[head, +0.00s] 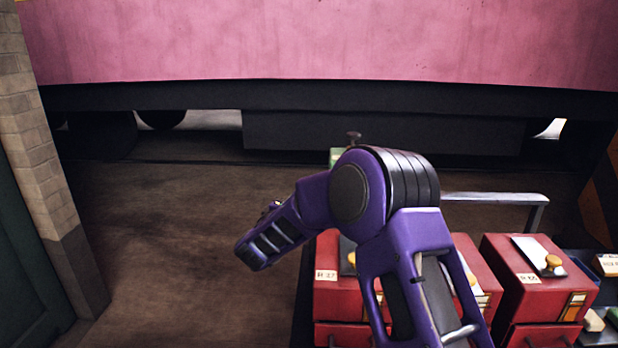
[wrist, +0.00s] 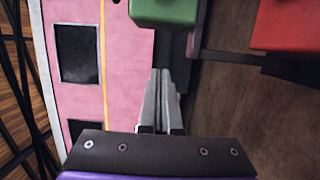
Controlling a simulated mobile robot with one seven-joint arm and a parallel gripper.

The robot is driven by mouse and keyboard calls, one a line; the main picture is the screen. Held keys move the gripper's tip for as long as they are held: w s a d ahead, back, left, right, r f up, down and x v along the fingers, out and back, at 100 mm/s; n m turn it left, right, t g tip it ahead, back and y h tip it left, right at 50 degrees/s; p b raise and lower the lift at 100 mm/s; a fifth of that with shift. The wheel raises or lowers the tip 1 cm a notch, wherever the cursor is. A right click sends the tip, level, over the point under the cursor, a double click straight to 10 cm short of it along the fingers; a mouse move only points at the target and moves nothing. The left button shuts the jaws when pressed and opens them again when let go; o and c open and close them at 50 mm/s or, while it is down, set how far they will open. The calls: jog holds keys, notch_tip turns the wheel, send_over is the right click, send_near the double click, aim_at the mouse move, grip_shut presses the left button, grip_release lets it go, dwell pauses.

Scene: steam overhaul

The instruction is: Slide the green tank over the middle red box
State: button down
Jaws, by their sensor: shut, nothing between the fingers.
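The green tank shows as a small patch (head: 335,157) behind my arm in the head view, with a dark knob above it; my arm hides the rest. In the wrist view the green tank (wrist: 163,11) is at the top edge, beyond my fingertips and apart from them. My gripper (wrist: 161,75) is shut and empty. Red boxes stand at the lower right of the head view: a left one (head: 335,298), a middle one (head: 472,250) largely hidden by my arm, and a right one (head: 515,288). A red box (wrist: 287,27) also shows at the wrist view's upper right.
A grey rail (head: 500,197) runs behind the boxes. The pink wagon side (head: 320,40) with its dark underframe fills the back. A brick pillar (head: 38,150) stands at left. The brown floor (head: 180,260) left of the boxes is clear. Small items lie at the far right.

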jog(key=w+d+b, duration=0.1)
jog(key=w+d, duration=0.5)
jog(key=w, duration=0.3)
jog(key=shift+f+b, duration=0.15)
jog(key=shift+b, duration=0.15)
jog(key=shift+d, duration=0.1)
